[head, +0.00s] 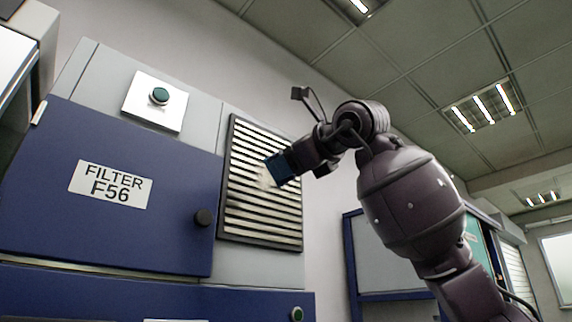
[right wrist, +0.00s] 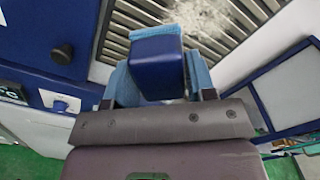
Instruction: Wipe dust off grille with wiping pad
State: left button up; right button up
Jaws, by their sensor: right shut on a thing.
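The grille (head: 262,207) is a dark-framed panel of pale horizontal slats on the grey cabinet front. A whitish dust patch (head: 265,178) lies on its slats near the middle, and dust (right wrist: 203,17) also shows in the right wrist view. My right gripper (head: 300,163) is shut on the wiping pad (head: 279,168), a blue block with a lighter blue cloth layer. The pad is in front of the grille, beside the dust patch; I cannot tell whether it touches the slats. In the right wrist view the pad (right wrist: 156,75) sits between the fingers. My left gripper is not in view.
A green button (head: 159,96) is above. A blue-framed cabinet (head: 385,275) stands to the right, behind my arm.

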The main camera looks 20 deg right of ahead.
jog(key=shift+w+a, duration=0.15)
jog(key=shift+w, duration=0.2)
jog(key=shift+p+x, duration=0.45)
jog(key=shift+x, duration=0.5)
pick_arm(q)
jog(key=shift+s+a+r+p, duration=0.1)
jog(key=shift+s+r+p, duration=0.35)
jog(key=shift+p, duration=0.15)
pick_arm(e)
jog(key=x, duration=0.3)
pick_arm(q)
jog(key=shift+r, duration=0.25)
pick_arm(e)
jog(key=shift+w+a, duration=0.1)
jog(key=shift+w, duration=0.1)
pick_arm(q)
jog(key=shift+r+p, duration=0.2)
jog(key=shift+p, duration=0.35)
pick_arm(e)
jog(key=shift+w+a, duration=0.2)
jog(key=shift+w, duration=0.45)
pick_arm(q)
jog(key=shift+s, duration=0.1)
